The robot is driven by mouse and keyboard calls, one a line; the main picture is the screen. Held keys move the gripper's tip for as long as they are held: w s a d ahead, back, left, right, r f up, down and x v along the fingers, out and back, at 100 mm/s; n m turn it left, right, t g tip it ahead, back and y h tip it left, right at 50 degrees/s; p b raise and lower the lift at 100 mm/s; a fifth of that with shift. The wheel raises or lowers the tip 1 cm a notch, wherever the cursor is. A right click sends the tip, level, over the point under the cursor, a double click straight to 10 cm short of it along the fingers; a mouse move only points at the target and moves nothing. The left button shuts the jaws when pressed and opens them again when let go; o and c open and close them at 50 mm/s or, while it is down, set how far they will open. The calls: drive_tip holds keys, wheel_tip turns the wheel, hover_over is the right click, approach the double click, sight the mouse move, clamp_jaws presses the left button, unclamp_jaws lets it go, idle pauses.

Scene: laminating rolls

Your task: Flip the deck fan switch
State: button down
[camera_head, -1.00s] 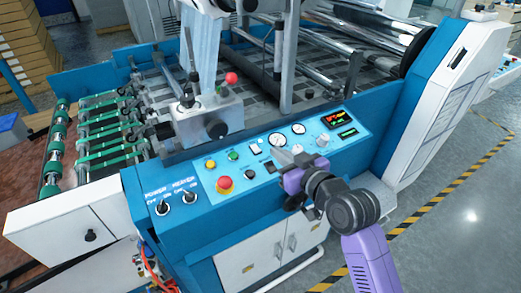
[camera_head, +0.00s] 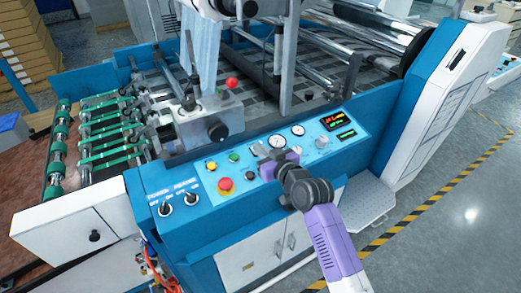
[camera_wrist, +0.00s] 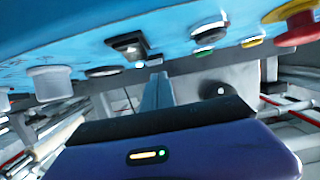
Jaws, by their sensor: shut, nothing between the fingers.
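A small black rocker switch with a light face (camera_wrist: 128,45) sits on the blue control panel in the wrist view. It also shows in the head view (camera_head: 256,149), partly blocked by my gripper. No deck fan label is readable, so I cannot tell for certain that this is the fan switch. My gripper (camera_head: 268,154) is in front of the panel, near this rocker. In the wrist view my gripper (camera_wrist: 157,80) has its fingers together and empty, with the tips just below and right of the rocker. I cannot tell whether they touch anything.
The panel carries a red mushroom button (camera_head: 225,185), a yellow button (camera_head: 211,166), a green button (camera_head: 234,157), gauges (camera_head: 298,130) and a grey knob (camera_head: 322,142). Two toggle switches (camera_head: 191,198) stand at its left. A metal block with a red ball (camera_head: 231,83) rises behind.

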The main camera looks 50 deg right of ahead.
drive_tip(key=shift+f, duration=0.4)
drive_tip(key=shift+f+b, duration=0.2)
drive_tip(key=shift+b, duration=0.25)
drive_tip(key=f+t+b, duration=0.1)
drive_tip(key=b, duration=0.2)
drive_tip(key=shift+b, duration=0.3)
drive_tip(key=shift+r, duration=0.25)
drive_tip(key=shift+p, duration=0.3)
